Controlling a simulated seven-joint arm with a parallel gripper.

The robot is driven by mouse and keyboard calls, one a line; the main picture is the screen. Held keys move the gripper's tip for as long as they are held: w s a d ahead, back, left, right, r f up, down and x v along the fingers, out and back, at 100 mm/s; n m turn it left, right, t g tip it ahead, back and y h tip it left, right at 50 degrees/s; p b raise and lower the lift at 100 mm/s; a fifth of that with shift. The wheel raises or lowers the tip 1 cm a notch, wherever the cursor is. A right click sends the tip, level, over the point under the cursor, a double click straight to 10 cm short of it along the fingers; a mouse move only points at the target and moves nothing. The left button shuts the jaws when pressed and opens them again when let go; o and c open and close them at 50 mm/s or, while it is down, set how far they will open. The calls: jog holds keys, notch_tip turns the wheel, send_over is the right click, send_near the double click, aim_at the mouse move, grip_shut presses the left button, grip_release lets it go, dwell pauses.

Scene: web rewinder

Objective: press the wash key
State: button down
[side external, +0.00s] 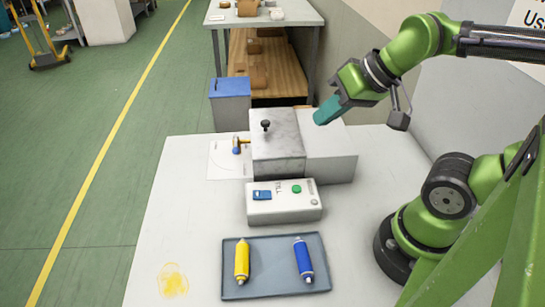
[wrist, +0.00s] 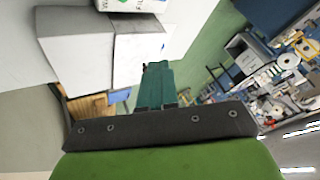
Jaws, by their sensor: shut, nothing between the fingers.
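A pale grey control box (side external: 285,216) sits on the white table, with a blue rocker-like key (side external: 262,195), a green round button (side external: 296,189) and a small dark round part at its right end. Its lettering is too small to read, so I cannot tell which one is the wash key. My gripper (side external: 322,116) has teal fingers, shut and empty, held in the air above the right part of the grey machine, behind and above the control box. In the wrist view the shut fingers (wrist: 155,80) point away from me; part of a light box with green marking (wrist: 132,4) shows at the top edge.
The grey machine (side external: 278,158) with a black knob (side external: 265,125) stands behind the control box. A blue-grey tray (side external: 272,249) in front holds a yellow bottle (side external: 241,262) and a blue bottle (side external: 303,260). A small hammer-like tool (side external: 240,145) lies left of the machine.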

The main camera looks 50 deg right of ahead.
dwell(0.4)
jog(key=m+g+y, duration=0.6)
jog(key=g+y, duration=0.1)
send_over(300, 185)
notch_tip(300, 185, down, 9)
jog(key=shift+f, duration=0.1)
jog(key=shift+f, duration=4.3)
